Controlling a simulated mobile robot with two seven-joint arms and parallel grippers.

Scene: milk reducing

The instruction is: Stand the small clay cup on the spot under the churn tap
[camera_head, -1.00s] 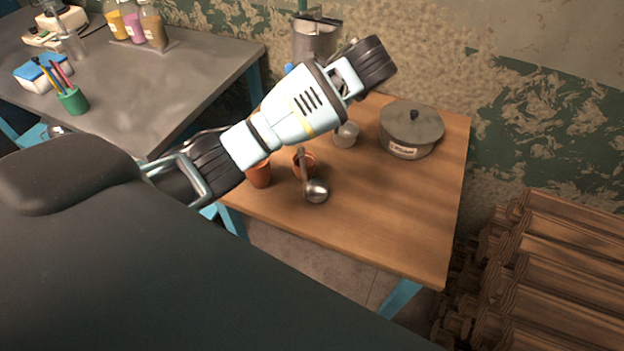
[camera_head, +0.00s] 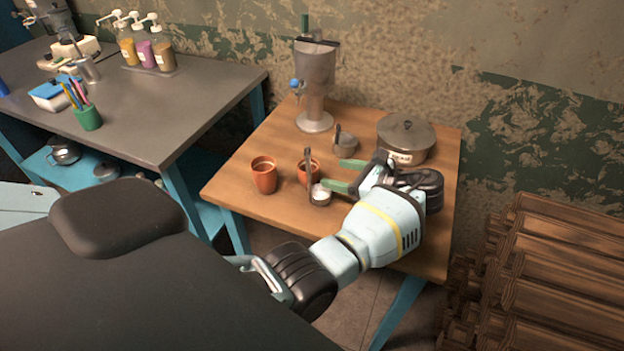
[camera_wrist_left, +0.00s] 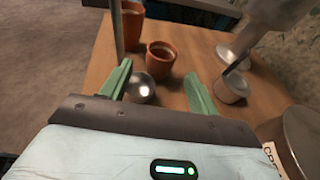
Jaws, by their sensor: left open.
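The small clay cup (camera_head: 308,170) stands on the wooden table, partly hidden behind a ladle. It also shows in the left wrist view (camera_wrist_left: 160,57), just beyond my fingertips. A larger clay cup (camera_head: 264,176) stands to its left, farther off in the left wrist view (camera_wrist_left: 133,24). The metal churn (camera_head: 315,70) with its blue tap (camera_head: 295,83) stands at the back left of the table. My left gripper (camera_head: 333,174) is open, its green fingers pointing left toward the small cup. It is empty; in the left wrist view (camera_wrist_left: 157,71) the ladle bowl lies between the fingers.
The upright-handled ladle (camera_head: 320,196) stands right by the small cup. A second metal ladle (camera_head: 345,143) and a lidded pot (camera_head: 406,140) stand behind my gripper. The table (camera_head: 235,190) is bare between the cups and churn. Wooden crates (camera_head: 560,270) are at the right.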

